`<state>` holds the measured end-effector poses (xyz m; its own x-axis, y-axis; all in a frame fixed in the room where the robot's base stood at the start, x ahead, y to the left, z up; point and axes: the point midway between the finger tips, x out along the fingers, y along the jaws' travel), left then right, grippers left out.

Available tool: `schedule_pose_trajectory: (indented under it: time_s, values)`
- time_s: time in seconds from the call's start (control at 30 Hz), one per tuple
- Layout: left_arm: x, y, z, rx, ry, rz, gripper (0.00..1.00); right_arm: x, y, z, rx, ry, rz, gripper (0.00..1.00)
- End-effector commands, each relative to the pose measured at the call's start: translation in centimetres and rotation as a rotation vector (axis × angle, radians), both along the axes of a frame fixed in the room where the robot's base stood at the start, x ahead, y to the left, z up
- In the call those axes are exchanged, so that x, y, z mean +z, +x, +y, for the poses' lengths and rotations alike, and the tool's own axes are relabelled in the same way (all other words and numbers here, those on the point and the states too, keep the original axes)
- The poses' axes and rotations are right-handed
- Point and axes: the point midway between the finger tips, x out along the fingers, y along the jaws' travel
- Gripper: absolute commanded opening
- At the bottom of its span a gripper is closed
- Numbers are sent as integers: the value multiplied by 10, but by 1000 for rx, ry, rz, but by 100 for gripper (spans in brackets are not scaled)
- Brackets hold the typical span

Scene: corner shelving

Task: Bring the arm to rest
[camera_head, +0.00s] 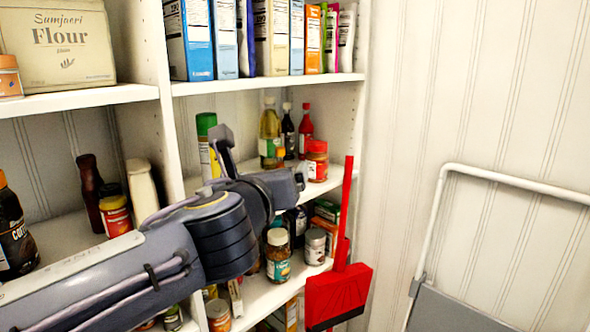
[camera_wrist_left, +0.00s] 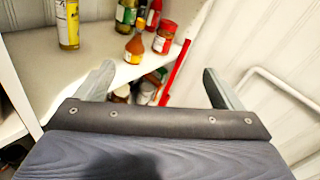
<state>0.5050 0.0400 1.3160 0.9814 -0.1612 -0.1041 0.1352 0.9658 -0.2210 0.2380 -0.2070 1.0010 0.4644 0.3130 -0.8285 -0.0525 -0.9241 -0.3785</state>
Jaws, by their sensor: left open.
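My left arm (camera_head: 110,280) reaches in from the lower left in the head view, up to the corner shelving. My left gripper (camera_head: 260,158) is in front of the middle shelf, with its fingers spread apart. In the left wrist view the gripper (camera_wrist_left: 157,72) is open, with nothing held between its fingers. Beyond the fingers, an orange-brown bottle (camera_wrist_left: 134,48) and a red-lidded jar (camera_wrist_left: 164,37) stand near the shelf edge. The arm hides part of the shelves behind it. My right gripper is not in view.
A red dustpan (camera_head: 338,296) with a red handle stands just right of the shelving. A folded white-framed item (camera_head: 440,200) leans at the right wall. Bottles and jars crowd the shelves near the arm.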

Motion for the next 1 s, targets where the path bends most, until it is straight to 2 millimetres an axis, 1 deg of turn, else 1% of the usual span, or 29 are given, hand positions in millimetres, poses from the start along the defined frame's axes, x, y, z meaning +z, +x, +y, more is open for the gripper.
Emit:
schedule_pose_trajectory:
  time_s: [0.03,0.17,0.27,0.37,0.47,0.5,0.57,0.6,0.67,0.7,0.77,0.8,0.9,0.93,0.97,1.0]
  values:
    - [-6,-1,12,23,-48,29,89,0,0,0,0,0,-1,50]
    - [-27,-5,40,91,-195,120,89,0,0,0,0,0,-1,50]
    - [-48,-12,68,167,-344,203,89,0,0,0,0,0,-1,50]
    - [-76,-24,98,267,-531,300,89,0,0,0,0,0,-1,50]
    - [-112,-47,135,417,-788,412,89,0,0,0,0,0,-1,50]
    - [-131,-60,151,499,-921,463,89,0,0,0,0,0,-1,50]
    - [-162,-86,173,644,-1149,538,89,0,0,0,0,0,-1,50]
    - [-183,-105,185,752,-1314,583,89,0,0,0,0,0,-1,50]
    - [-214,-137,197,925,-1570,639,89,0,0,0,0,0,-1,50]
    - [-233,-158,201,1043,-1742,666,89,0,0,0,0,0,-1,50]
    - [-259,-189,201,1224,-1993,696,89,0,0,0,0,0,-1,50]
    - [-273,-208,198,1339,-2153,705,89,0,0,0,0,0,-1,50]
    - [-298,-242,185,1586,-2478,708,89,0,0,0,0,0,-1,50]
    - [-303,-249,181,1643,-2549,704,89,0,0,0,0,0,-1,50]
    - [-307,-255,177,-1644,2533,-683,89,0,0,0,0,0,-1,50]
    - [-310,-261,172,-1612,2467,-646,89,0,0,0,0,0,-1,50]
